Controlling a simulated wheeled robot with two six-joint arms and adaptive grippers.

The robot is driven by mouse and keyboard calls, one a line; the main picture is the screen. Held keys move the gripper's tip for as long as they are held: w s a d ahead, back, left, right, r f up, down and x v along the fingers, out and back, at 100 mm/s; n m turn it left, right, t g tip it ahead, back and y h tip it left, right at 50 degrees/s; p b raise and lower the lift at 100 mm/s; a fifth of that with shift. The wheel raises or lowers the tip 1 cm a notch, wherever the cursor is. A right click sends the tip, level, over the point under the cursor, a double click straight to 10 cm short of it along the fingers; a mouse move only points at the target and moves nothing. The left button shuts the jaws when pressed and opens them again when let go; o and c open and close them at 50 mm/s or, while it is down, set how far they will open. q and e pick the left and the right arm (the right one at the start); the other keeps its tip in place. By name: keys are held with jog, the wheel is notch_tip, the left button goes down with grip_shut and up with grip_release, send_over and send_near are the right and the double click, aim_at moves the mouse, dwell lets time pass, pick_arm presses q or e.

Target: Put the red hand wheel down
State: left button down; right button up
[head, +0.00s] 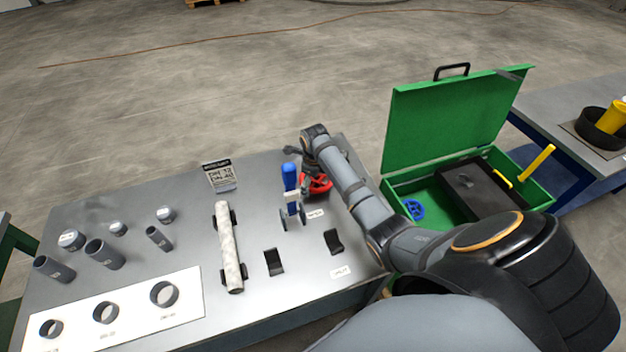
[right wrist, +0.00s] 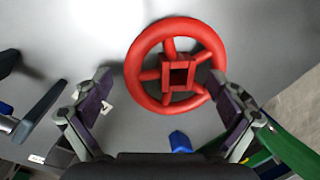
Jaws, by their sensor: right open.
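The red hand wheel (head: 318,184) is at the right back part of the grey table (head: 130,215), partly hidden by my right arm and gripper. It looks flat on the table top. In the right wrist view the red hand wheel (right wrist: 165,76) shows its full ring, spokes and square hub. My right gripper (head: 305,160) is above the wheel. In its wrist view the right gripper (right wrist: 160,85) has its fingers spread wide, one to each side of the wheel, and is not gripping it. My left gripper is not in view.
A blue-handled valve (head: 291,180) stands just left of the wheel. An open green case (head: 440,125) with a blue wheel (head: 413,210) inside is on the right.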

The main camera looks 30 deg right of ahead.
jog(key=shift+r, duration=0.1)
notch_tip(320, 180, up, 12)
jog(key=s, duration=0.2)
jog(key=shift+a+b, duration=0.45)
